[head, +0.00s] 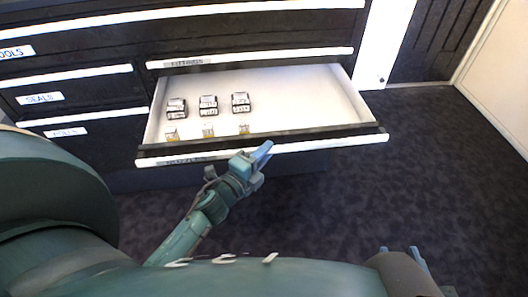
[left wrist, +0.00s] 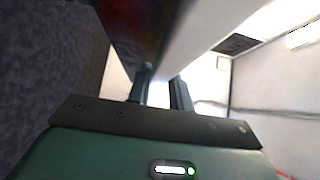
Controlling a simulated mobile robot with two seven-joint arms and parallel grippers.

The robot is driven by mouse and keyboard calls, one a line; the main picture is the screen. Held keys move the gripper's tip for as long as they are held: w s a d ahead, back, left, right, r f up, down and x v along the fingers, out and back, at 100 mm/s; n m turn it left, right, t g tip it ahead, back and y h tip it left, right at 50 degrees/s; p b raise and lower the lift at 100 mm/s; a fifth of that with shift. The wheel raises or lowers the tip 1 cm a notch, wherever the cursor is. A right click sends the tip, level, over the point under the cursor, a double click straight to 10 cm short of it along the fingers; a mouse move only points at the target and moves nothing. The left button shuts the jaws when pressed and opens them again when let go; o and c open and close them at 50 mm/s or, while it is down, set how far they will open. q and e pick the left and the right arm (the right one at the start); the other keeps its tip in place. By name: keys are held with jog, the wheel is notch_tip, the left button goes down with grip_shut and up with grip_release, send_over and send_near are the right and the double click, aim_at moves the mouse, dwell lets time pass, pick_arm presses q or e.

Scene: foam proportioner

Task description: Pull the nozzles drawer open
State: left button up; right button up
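The open drawer (head: 330,90) is white inside and pulled well out below a drawer labelled FITTINGS. Its own front label (head: 185,162) is too blurred to read. A pale handle strip (head: 330,143) runs along its dark front. My left gripper (head: 262,153) is at the middle of this strip, its fingers closed about the edge. In the left wrist view the two fingers (left wrist: 160,90) stand slightly apart with the drawer's front edge between them. My right gripper (head: 402,252) is low at the right, fingers apart and empty, away from the drawer.
Several small boxes (head: 208,105) and small yellowish pieces (head: 208,131) lie in the drawer's left half. Shut drawers labelled SEALS (head: 41,97) and TOOLS (head: 17,52) are at the left. Dark carpet (head: 420,150) is clear at the right, before a wall (head: 505,75).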

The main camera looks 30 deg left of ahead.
pick_arm(q)
jog(key=o, duration=0.4)
pick_arm(e)
jog(key=shift+f, duration=0.1)
pick_arm(q)
jog(key=shift+s, duration=0.1)
jog(key=s, duration=0.4)
jog(key=s+a, duration=0.1)
jog(key=s, duration=0.3)
jog(key=s+a, duration=0.1)
jog(key=s, duration=0.3)
jog(key=shift+s+a+p, duration=0.2)
jog(key=shift+s+p, duration=0.2)
pick_arm(e)
jog(key=shift+s+g, duration=0.25)
jog(key=shift+g, duration=0.05)
